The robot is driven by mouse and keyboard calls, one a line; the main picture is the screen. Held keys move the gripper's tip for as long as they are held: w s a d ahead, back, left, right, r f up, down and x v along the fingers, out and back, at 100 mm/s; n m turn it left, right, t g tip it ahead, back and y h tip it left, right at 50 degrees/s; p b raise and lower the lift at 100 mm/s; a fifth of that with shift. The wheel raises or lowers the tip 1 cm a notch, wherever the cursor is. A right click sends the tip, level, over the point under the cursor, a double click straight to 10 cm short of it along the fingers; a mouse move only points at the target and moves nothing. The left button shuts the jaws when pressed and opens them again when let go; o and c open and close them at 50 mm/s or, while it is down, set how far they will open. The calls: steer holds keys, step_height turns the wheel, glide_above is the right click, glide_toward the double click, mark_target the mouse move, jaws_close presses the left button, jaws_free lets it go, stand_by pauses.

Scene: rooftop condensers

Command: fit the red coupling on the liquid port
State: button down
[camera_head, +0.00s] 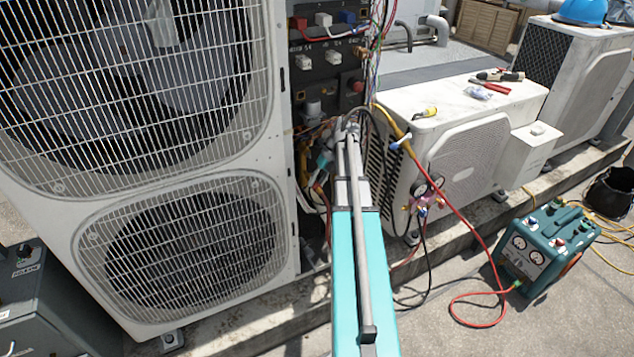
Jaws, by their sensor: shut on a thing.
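My gripper (347,126) is at the far end of my turquoise arm, by the open wiring bay of the big condenser (283,175). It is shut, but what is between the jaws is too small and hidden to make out. A black hose (377,130) curves away to the right from beside the gripper. I cannot pick out the red coupling or the liquid port.
A gauge manifold (427,193) hangs at the front of the smaller condenser (390,98), with hoses around it. Tools (497,76) and a yellow item (425,113) lie on its top. Loose wires crowd the bay. A grey box (45,300) stands lower left.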

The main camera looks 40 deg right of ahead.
steer(key=shift+w+d, duration=0.25)
steer(key=shift+w, duration=1)
stand_by(2.2)
steer(key=shift+c, duration=1.7)
jaws_free()
steer(key=shift+s, duration=0.15)
steer(key=s+a, duration=0.1)
steer(key=s, duration=0.6)
steer(key=shift+a, duration=0.35)
